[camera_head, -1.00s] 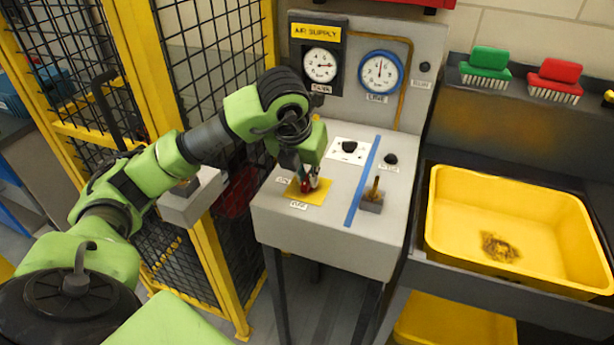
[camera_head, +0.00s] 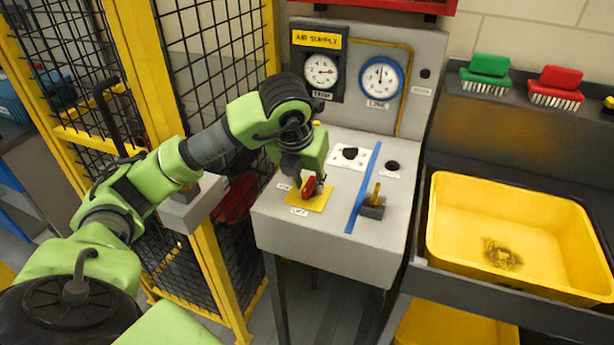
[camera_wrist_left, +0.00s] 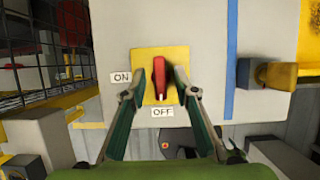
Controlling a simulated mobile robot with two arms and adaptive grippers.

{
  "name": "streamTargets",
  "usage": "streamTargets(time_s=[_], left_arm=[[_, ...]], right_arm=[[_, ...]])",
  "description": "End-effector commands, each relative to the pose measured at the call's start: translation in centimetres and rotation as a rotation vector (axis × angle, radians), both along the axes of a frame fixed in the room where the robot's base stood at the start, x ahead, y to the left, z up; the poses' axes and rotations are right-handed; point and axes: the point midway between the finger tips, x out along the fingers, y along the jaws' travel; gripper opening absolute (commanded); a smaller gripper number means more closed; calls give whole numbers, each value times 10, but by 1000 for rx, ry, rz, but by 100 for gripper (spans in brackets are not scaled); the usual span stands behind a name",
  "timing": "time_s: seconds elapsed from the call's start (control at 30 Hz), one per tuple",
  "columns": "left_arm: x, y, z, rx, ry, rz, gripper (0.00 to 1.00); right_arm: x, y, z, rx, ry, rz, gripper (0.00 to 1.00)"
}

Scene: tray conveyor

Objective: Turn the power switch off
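The power switch is a red handle (camera_wrist_left: 159,72) on a yellow plate (camera_wrist_left: 178,60), between white ON and OFF labels in the left wrist view. The handle lies along the picture's vertical, with its near end toward the OFF label (camera_wrist_left: 163,112); the ON label (camera_wrist_left: 121,77) is to its left. My left gripper (camera_wrist_left: 159,77) is open, one finger on each side of the handle with a visible gap. In the head view the red handle (camera_head: 309,187) shows under my left gripper (camera_head: 306,179), partly hidden by it. My right gripper is not in view.
The grey console (camera_head: 280,225) also bears a blue stripe, black knobs and a brass lever (camera_head: 376,192). Two gauges (camera_head: 321,71) stand behind. A yellow mesh fence (camera_head: 150,75) is close on the left; a yellow bin (camera_head: 440,215) is on the right.

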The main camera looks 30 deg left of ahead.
Motion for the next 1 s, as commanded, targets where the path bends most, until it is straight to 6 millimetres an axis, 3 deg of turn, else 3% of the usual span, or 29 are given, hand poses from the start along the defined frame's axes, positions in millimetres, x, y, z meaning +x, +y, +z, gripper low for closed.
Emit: streamTargets(time_s=[0.17,0.4,0.5,0.73,1.0], left_arm=[[-6,-2,19,0,-5,0,28],[-26,-7,72,0,-9,-2,28],[-31,-8,83,2,-9,0,28],[-40,-10,103,1,-5,0,28],[-44,-11,110,0,-2,1,28]], right_arm=[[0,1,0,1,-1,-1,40],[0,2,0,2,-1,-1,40],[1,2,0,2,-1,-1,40],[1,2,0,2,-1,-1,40],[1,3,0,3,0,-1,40]])
